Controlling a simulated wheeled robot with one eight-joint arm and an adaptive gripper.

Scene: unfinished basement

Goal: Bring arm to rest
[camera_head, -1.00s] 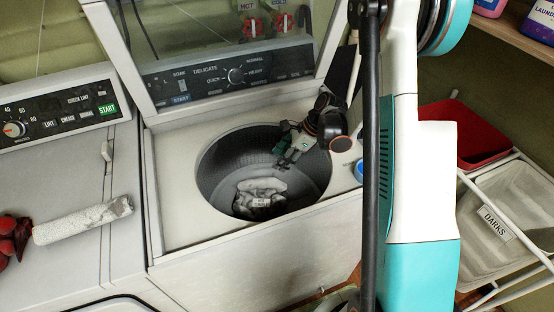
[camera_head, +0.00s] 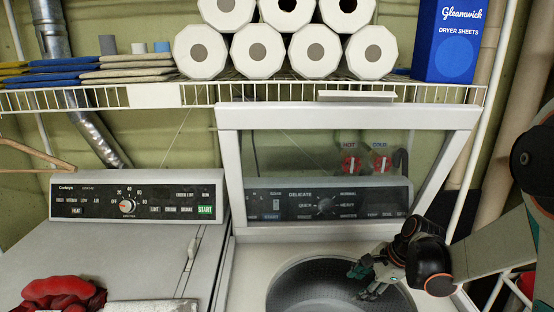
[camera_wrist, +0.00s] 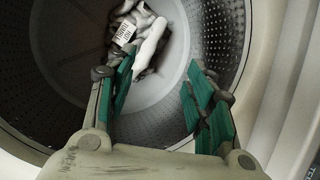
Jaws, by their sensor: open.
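My gripper (camera_head: 367,279) is over the mouth of the open top-load washer (camera_head: 240,275), at the right side of its drum (camera_head: 310,290). In the wrist view its two green-padded fingers (camera_wrist: 158,95) are spread with nothing between them. Below and beyond them, a crumpled white-grey cloth (camera_wrist: 150,40) with a printed tag lies on the drum floor, apart from the fingers. The cloth is out of frame in the head view. My arm reaches in from the right.
The raised glass lid (camera_head: 340,150) stands behind the drum. A wire shelf (camera_head: 150,97) above holds paper rolls (camera_head: 257,48) and a blue dryer-sheet box (camera_head: 447,40). A dryer (camera_head: 130,260) at left carries a red item (camera_head: 60,292). A white pipe runs at right.

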